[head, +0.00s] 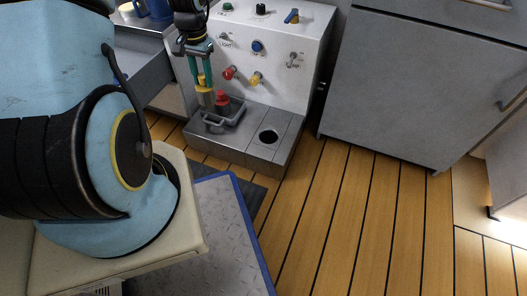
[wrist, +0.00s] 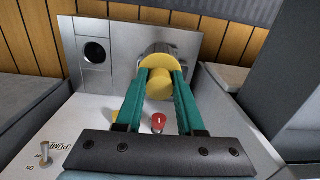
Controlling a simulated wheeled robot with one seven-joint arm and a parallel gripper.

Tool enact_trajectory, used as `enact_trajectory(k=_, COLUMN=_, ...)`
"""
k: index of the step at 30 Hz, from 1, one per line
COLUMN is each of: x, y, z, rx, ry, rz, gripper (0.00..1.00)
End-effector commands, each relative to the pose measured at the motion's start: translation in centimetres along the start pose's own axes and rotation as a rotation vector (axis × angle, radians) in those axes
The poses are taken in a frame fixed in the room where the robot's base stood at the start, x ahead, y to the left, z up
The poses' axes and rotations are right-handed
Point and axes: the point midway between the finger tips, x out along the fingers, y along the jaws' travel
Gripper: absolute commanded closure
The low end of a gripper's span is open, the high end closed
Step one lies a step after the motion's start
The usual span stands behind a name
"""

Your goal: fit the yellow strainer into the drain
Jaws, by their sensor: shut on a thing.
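My gripper (head: 203,74) has green fingers closed on the yellow strainer (head: 206,98), above the left part of the steel ledge (head: 252,155). In the wrist view the strainer (wrist: 158,82) sits between the fingertips, its wide rounded part toward the ledge. The drain (head: 268,137) is a dark round hole at the right of the ledge in the head view, empty. In the wrist view the drain (wrist: 94,51) is to the left of the strainer, apart from it. The strainer's underside is hidden.
The white panel (head: 284,60) behind carries switches, a red knob (head: 230,72) and a yellow knob (head: 256,78). The wooden floor to the right is clear.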

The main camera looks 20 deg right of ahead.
Motion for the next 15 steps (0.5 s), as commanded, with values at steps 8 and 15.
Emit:
enact_trajectory(k=8, x=9.1, y=13.4, z=-4.7, rx=0.575, ry=0.011, rz=0.003, gripper=1.00)
enact_trajectory(k=15, x=12.1, y=19.2, z=-5.4, rx=0.811, ry=0.022, rz=0.009, gripper=1.00)
